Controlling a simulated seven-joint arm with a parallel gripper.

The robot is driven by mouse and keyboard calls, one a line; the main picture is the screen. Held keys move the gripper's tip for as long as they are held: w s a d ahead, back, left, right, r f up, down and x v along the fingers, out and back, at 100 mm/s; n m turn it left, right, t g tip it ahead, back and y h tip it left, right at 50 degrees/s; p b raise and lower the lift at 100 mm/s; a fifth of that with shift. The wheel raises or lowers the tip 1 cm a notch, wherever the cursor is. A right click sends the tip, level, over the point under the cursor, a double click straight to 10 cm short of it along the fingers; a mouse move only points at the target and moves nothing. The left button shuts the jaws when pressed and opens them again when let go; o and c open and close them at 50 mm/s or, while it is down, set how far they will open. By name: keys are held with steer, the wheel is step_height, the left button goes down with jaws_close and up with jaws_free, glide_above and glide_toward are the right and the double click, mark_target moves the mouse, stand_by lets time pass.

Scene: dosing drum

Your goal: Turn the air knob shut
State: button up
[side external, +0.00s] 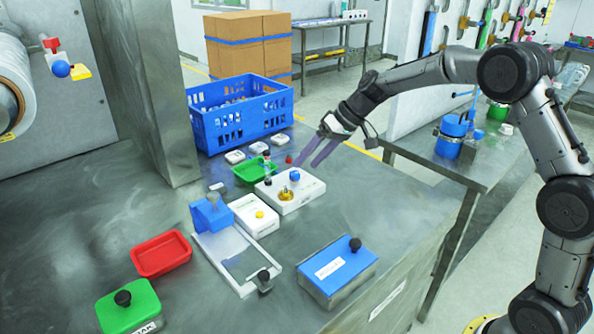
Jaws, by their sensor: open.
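A white box (305,194) stands near the middle of the steel bench. On it are a brass-coloured fitting (286,194), a small blue knob (295,175) and a slim upright clear tube (267,170). The blue knob may be the air knob; I cannot read a label, and its turn position is too small to tell. My gripper (308,162) is open, with purple fingers pointing down towards the bench. It is above and slightly right of the blue knob in the picture, apart from it and empty.
A blue crate (215,128) and a green tray (245,173) are behind. A red tray (161,254), a green box (128,308), a blue box (338,268) and a white slide frame with a blue block (211,215) are in front. A steel post (152,90) rises at left.

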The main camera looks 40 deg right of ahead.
mark_target(295, 173)
steer(key=shift+w+d+n+h, duration=0.7)
steer(key=shift+w+d+h, duration=1.7)
steer(key=shift+w+d, duration=0.6)
steer(key=shift+g, duration=0.3)
steer(key=x, duration=1.2)
steer(key=shift+w+a, duration=0.25)
steer(key=shift+w, duration=0.05)
steer(key=shift+c, duration=0.4)
jaws_close()
